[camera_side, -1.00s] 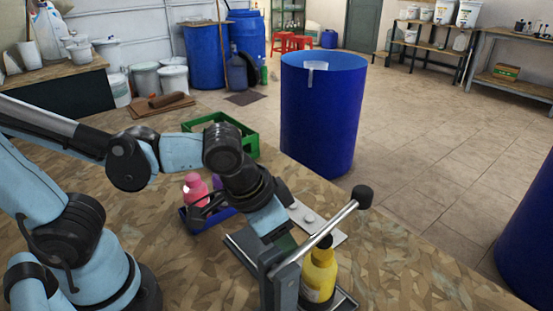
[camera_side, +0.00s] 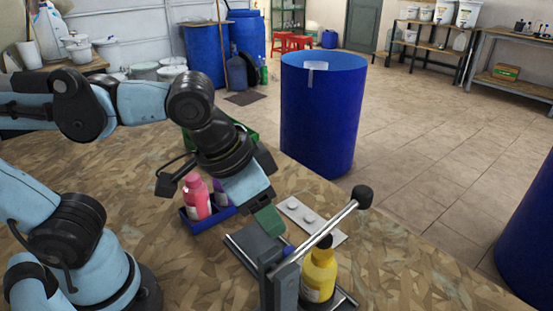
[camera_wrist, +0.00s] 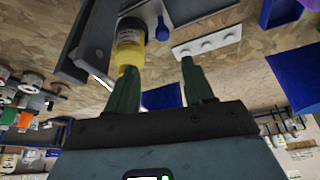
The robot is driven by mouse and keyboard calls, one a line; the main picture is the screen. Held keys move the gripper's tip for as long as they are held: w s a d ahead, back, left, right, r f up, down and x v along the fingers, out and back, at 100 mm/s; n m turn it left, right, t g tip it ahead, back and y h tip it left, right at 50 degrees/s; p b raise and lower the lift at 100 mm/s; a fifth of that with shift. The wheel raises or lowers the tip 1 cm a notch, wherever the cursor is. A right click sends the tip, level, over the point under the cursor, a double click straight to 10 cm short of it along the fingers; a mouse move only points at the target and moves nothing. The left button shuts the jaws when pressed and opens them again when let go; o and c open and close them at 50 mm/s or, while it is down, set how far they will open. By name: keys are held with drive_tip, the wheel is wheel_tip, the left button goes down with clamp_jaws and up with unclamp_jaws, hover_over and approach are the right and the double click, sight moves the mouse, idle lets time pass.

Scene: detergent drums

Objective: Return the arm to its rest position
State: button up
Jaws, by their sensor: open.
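My gripper (camera_side: 268,222) hangs from my raised arm, pointing down and to the right, above the table near the lever device. In the wrist view its two green fingers (camera_wrist: 160,85) stand apart with nothing held between them. A yellow bottle (camera_side: 319,276) with a black cap stands upright at the lever device (camera_side: 285,285), apart from the gripper; it also shows in the wrist view (camera_wrist: 130,48). Part of the bottle is hidden behind the lever bar.
A blue tray (camera_side: 204,226) holds a pink bottle (camera_side: 197,198) and a purple one (camera_side: 220,192). A white plate (camera_side: 325,233) with round knobs lies behind the device. A green crate (camera_side: 243,133) and a blue drum (camera_side: 320,120) are farther back.

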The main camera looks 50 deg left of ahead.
drive_tip(key=w+a+f+n+t, duration=0.1)
drive_tip(key=w+a, duration=0.1)
drive_tip(key=a, duration=0.4)
drive_tip(key=w+a+f+n+t+y, duration=0.1)
drive_tip(key=w+a+f+n, duration=0.1)
drive_tip(key=a, duration=0.4)
drive_tip(key=shift+w+a+t, duration=0.25)
drive_tip(key=shift+w+t, duration=0.15)
drive_tip(key=shift+w, duration=0.1)
